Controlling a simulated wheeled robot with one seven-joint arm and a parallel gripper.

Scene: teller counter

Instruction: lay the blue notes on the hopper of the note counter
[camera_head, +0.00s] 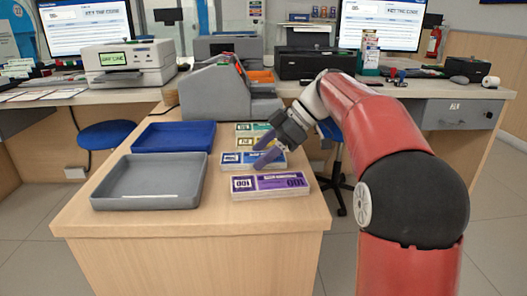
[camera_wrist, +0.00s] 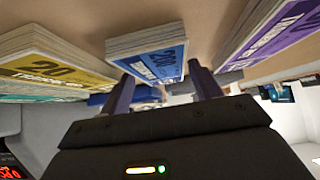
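The blue notes (camera_head: 235,158) lie as a flat banded stack on the wooden counter, between the yellow and purple stacks. The wrist view shows their blue top and white edges (camera_wrist: 152,62). My gripper (camera_head: 262,151) is low over the stack's right part, fingers pointing down. In the wrist view my gripper (camera_wrist: 162,72) is open, with one finger on each side of the blue stack; I cannot tell whether they touch it. The grey note counter (camera_head: 214,93) stands behind the stacks, with orange parts (camera_head: 261,76) at its top right.
A purple stack (camera_head: 270,185) lies in front, and yellow (camera_head: 246,142) and green (camera_head: 246,128) stacks lie behind, all close to the blue one. A grey tray (camera_head: 150,204) and a blue tray (camera_head: 172,148) stand to the left. Bare counter lies at the front.

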